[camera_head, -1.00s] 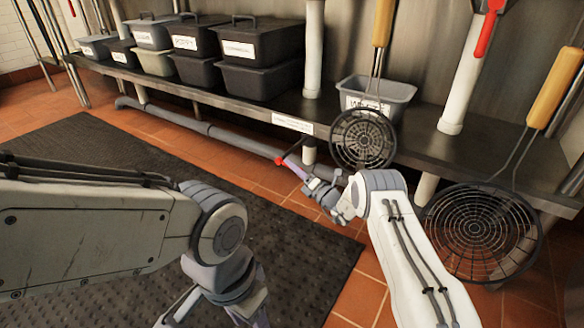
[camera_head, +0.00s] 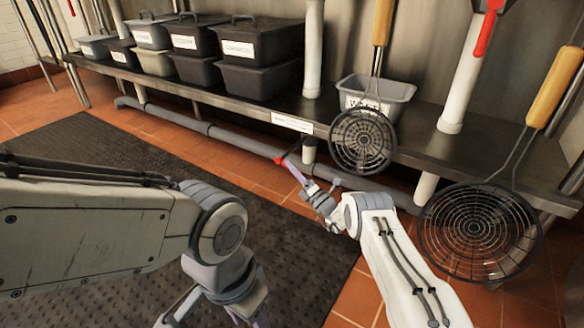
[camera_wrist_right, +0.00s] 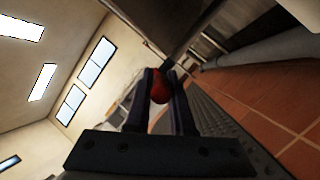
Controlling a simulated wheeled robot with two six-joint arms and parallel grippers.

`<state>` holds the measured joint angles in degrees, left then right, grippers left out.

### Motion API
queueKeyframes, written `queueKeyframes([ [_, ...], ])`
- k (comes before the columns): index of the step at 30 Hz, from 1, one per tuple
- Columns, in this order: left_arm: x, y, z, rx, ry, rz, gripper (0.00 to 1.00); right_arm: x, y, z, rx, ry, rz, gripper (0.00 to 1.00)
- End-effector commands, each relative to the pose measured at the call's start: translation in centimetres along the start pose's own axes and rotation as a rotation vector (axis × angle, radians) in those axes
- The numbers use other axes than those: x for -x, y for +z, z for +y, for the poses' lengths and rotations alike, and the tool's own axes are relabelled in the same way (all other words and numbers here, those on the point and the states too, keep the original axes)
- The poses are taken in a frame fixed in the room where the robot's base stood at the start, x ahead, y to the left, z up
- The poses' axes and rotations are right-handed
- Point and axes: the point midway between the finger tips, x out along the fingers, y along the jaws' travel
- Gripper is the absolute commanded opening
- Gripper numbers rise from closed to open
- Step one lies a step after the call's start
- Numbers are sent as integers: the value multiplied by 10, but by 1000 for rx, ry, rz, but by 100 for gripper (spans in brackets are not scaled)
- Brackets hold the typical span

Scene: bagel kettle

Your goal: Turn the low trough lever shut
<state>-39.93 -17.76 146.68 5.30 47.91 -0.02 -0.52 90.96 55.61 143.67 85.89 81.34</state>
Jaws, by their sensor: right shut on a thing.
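The red trough lever (camera_head: 281,160) sits low on the grey pipe below the steel shelf. My right gripper (camera_head: 298,171) reaches it from the right and is shut on it. In the right wrist view the red end of the lever (camera_wrist_right: 159,88) lies between the two dark fingers (camera_wrist_right: 160,98). How far the lever is turned is hard to tell at this size. My left gripper (camera_head: 215,312) hangs at the bottom of the head view over the mat, partly cut off, and its fingertips are out of the picture.
The grey pipe (camera_head: 225,136) runs along under the steel shelf (camera_head: 250,108). Dark lidded bins (camera_head: 262,45) and a grey tub (camera_head: 390,92) stand on the shelf. Two wire skimmers (camera_head: 362,140) hang near my right arm. A black mat (camera_head: 90,150) covers the tiled floor.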

Motion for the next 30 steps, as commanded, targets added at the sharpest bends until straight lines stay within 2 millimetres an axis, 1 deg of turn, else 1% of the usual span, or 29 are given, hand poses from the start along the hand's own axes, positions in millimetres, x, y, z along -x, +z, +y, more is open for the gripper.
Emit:
queueKeyframes([
  [1,0,0,0,0,0,0,51,2,-1,-4,-6,17,-19,0],
  [9,0,0,0,0,0,0,51,0,-3,-10,-29,106,-86,0],
  [15,0,0,0,0,0,0,51,0,-4,-10,-40,141,-110,0],
  [26,0,0,0,0,0,0,51,1,-3,-10,-40,145,-113,0],
  [27,0,0,0,0,0,0,51,1,-3,-10,-40,145,-113,32],
  [28,0,0,0,0,0,0,51,1,-3,-10,-40,145,-113,44],
  [29,0,0,0,0,0,0,51,1,-3,-9,-40,146,-113,51],
  [30,0,0,0,0,0,0,51,1,-3,-9,-40,146,-112,51],
])
